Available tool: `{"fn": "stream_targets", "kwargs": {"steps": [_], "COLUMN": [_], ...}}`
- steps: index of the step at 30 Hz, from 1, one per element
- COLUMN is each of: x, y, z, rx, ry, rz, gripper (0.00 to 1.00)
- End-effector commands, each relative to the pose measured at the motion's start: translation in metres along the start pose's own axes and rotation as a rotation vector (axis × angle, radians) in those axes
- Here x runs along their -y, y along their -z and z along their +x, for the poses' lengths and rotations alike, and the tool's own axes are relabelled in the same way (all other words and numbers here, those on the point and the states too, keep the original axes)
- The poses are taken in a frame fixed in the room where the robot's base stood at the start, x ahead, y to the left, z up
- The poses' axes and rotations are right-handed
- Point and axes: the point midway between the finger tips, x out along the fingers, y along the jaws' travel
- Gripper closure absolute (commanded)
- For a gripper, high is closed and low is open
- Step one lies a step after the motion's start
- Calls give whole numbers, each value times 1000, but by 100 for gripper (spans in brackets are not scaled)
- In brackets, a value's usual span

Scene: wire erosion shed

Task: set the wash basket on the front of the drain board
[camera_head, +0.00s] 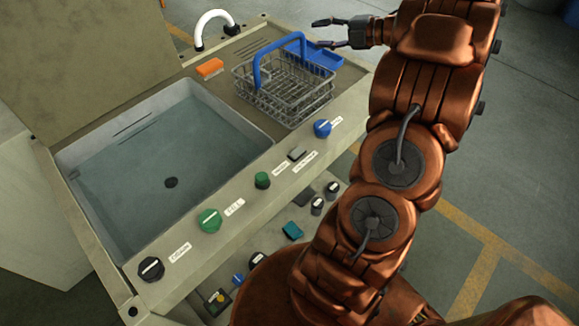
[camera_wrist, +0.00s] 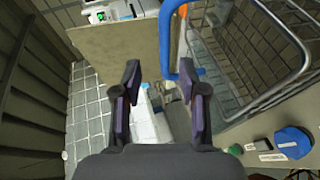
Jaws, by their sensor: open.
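The wash basket (camera_head: 285,92) is a grey wire basket with a blue arched handle (camera_head: 277,60). It stands upright on the drain board (camera_head: 236,92), the ribbed surface to the right of the sink. My gripper (camera_head: 318,33) is open and empty, just beyond the basket's right back side and apart from the handle. In the wrist view, my gripper (camera_wrist: 160,95) has both fingers spread with nothing between them. The basket (camera_wrist: 238,55) shows there at the upper right, with its blue handle (camera_wrist: 168,40) ahead of the fingers.
A water-filled sink (camera_head: 165,160) lies left of the board. A blue tray (camera_head: 322,58) is at the basket's right. Knobs, including a blue one (camera_head: 322,128), line the front rail.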

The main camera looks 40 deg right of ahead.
Motion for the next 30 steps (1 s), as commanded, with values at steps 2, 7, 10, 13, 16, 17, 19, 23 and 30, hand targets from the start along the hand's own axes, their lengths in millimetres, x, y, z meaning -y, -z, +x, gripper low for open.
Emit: {"fn": "stream_targets", "kwargs": {"steps": [2,7,10,13,16,17,19,23,30], "x": [-18,-62,-86,-104,-120,-122,-124,-121,-83], "y": [-9,-36,-47,-52,-51,-51,-46,-30,27], "z": [15,42,50,54,53,52,50,43,28], "rx": [67,289,418,539,654,690,763,887,1076], "ry": [1,-16,-37,-61,-87,-93,-105,-120,-94], "rz": [-3,31,75,139,214,242,311,453,765], "gripper": [58,58,58,58,58,58,58,58,58]}}
